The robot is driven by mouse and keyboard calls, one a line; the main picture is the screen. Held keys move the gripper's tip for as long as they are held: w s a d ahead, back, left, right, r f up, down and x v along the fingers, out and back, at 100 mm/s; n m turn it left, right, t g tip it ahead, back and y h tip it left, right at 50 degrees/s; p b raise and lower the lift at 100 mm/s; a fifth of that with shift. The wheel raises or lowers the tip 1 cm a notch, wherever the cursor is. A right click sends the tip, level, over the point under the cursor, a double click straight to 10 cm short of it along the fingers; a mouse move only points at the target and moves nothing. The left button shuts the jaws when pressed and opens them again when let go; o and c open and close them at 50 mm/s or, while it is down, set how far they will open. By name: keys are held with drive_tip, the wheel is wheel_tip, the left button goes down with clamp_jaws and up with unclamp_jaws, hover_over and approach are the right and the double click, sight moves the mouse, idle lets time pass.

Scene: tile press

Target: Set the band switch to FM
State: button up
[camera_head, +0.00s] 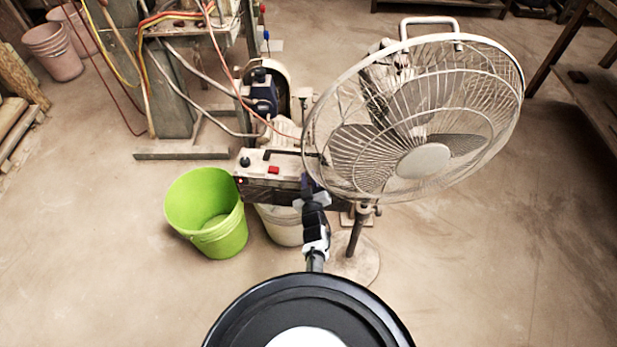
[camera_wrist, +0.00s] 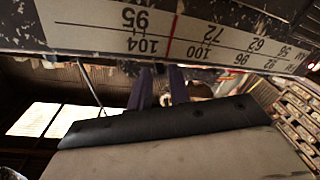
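In the head view, a pale, dusty box-like radio (camera_head: 255,166) stands left of the fan, with a black knob and a red button on its top. My gripper (camera_head: 307,186) is at its right front end, seen from behind and small. In the wrist view, the radio's tuning dial (camera_wrist: 205,38) crosses the top, upside down, with numbers and a red needle. Two dark bluish fingers (camera_wrist: 160,88) show below it with a narrow gap between them. Their tips are hidden, so I cannot tell whether they hold anything. I cannot make out the band switch or its setting.
A large caged fan (camera_head: 415,125) on a stand is close to the right of my gripper. A green bucket (camera_head: 208,212) and a pale bucket (camera_head: 281,226) stand at the lower left. Machinery with hoses (camera_head: 180,75) is behind. Floor at the right is clear.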

drive_tip(key=shift+w+a, duration=0.1)
drive_tip(key=shift+w, duration=0.75)
drive_tip(key=shift+c, duration=0.2)
clamp_jaws()
drive_tip(key=m, duration=0.1)
drive_tip(key=m+b, duration=0.1)
drive_tip(key=m, duration=0.1)
drive_tip(key=shift+s+d+t, duration=0.1)
drive_tip(key=shift+d+t, duration=0.3)
drive_tip(key=shift+d+m+t+h+b, duration=0.2)
drive_tip(key=shift+m+b, duration=0.35)
drive_tip(key=shift+m, duration=0.6)
drive_tip(key=shift+d+m+t+h+b, duration=0.15)
drive_tip(key=shift+m+b, duration=0.4)
drive_tip(key=shift+m, duration=0.6)
drive_tip(key=shift+d, duration=0.1)
